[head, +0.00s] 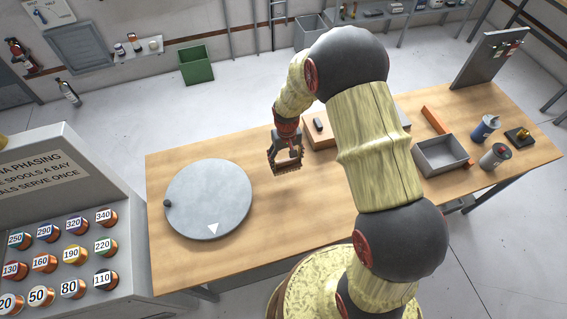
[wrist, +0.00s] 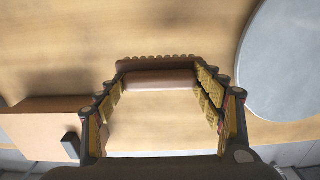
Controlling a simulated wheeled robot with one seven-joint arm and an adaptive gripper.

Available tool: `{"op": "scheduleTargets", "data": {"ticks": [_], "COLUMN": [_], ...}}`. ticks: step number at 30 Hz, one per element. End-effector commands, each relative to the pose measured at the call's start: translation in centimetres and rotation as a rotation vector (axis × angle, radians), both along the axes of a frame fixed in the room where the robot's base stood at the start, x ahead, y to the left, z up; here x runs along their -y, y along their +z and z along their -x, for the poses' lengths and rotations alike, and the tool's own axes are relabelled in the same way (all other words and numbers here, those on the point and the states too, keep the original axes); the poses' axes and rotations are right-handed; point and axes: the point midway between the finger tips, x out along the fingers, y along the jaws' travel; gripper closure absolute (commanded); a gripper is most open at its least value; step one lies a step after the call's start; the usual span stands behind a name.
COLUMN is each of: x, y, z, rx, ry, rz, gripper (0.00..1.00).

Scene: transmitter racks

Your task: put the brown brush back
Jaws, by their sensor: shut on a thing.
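My gripper (head: 285,158) hangs above the wooden table, between the round grey disc and the orange-brown block. In the wrist view its two fingers (wrist: 161,88) are spread apart and closed on the ends of the brown brush (wrist: 160,80). The brush lies crosswise between the fingertips. It shows a smooth brown body and a dark, bumpy far edge. In the head view the brush is too small and dark to separate clearly from the fingers. It is held clear of the table top.
The grey disc (head: 208,198) with a white triangle lies on the table left of my gripper. The orange-brown block (wrist: 45,125) carries a small dark piece (wrist: 70,146). A grey tray (head: 441,156), cans (head: 485,128) and an upright panel (head: 488,58) stand right. A spool rack (head: 60,235) stands at left.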

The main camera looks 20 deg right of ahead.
Motion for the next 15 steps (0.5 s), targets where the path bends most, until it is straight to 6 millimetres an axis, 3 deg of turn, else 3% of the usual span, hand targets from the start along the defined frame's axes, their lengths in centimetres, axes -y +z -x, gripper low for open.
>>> {"op": "scheduleTargets", "data": {"ticks": [6,15], "x": [0.0,0.0], "y": [-2.8,-4.5], "z": [-2.4,-3.3], "rx": [0.002,-0.001], "ry": [0.0,0.0], "rz": [0.0,0.0], "gripper": [0.53,0.53]}}
